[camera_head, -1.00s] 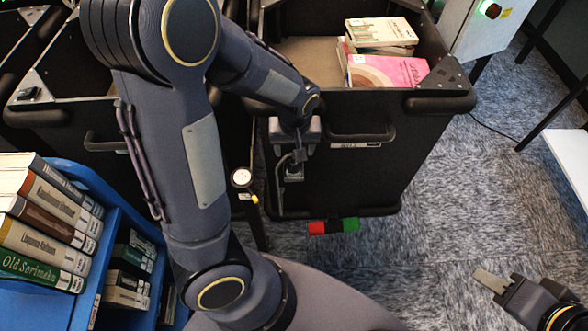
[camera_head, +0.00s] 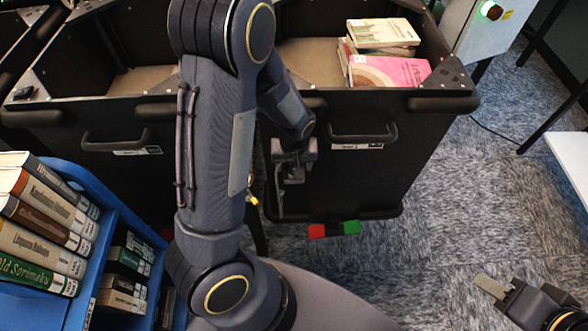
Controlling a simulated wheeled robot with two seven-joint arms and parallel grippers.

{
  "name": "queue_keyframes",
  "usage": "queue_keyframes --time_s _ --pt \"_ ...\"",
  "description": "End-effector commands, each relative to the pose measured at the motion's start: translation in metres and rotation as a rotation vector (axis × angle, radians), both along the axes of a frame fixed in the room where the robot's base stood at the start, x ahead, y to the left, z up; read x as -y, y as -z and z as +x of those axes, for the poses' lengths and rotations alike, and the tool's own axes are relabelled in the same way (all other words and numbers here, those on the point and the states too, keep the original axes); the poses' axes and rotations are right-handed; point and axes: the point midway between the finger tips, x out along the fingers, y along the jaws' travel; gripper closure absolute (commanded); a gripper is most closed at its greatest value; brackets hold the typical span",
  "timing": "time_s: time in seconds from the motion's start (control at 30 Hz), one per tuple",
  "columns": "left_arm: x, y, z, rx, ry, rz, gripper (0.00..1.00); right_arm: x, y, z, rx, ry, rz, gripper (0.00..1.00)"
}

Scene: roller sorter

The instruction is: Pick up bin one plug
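My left arm crosses the middle of the view, and its gripper (camera_head: 291,172) hangs in front of the right-hand black bin (camera_head: 345,180), below the bin's top edge and left of its handle. The gripper is dark against the dark bin, so I cannot tell whether its fingers are open or shut, or whether it touches anything. I cannot make out a plug for certain. A small yellow-tipped part (camera_head: 253,201) shows just left of this gripper, partly hidden by my arm. My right gripper (camera_head: 491,287) is low at the right over the carpet, apart from the bins; its finger opening is unclear.
The right bin holds several books (camera_head: 385,70). Another black bin (camera_head: 110,160) stands to its left. A blue shelf cart (camera_head: 115,225) with books is at the lower left. The carpet on the right is mostly clear.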

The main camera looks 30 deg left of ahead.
Motion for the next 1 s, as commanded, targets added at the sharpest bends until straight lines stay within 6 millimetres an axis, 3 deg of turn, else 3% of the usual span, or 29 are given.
queue_keyframes --time_s 0.07,0.4,0.77,1.0 --pt "0.0 0.0 0.0 0.0 0.0 0.0 0.47 0.0 0.0 0.0 0.0 0.0 0.0 0.64" --pt "0.0 0.0 0.0 0.0 0.0 0.0 0.91 0.0 0.0 0.0 0.0 0.0 0.0 0.64" --pt "0.0 -0.006 0.0 0.001 0.0 0.0 0.91 0.0 -0.001 0.0 0.0 0.0 0.0 0.64" --pt "0.003 -0.038 0.0 0.005 0.002 -0.001 0.91 0.0 -0.008 0.0 0.0 0.0 0.0 0.64"
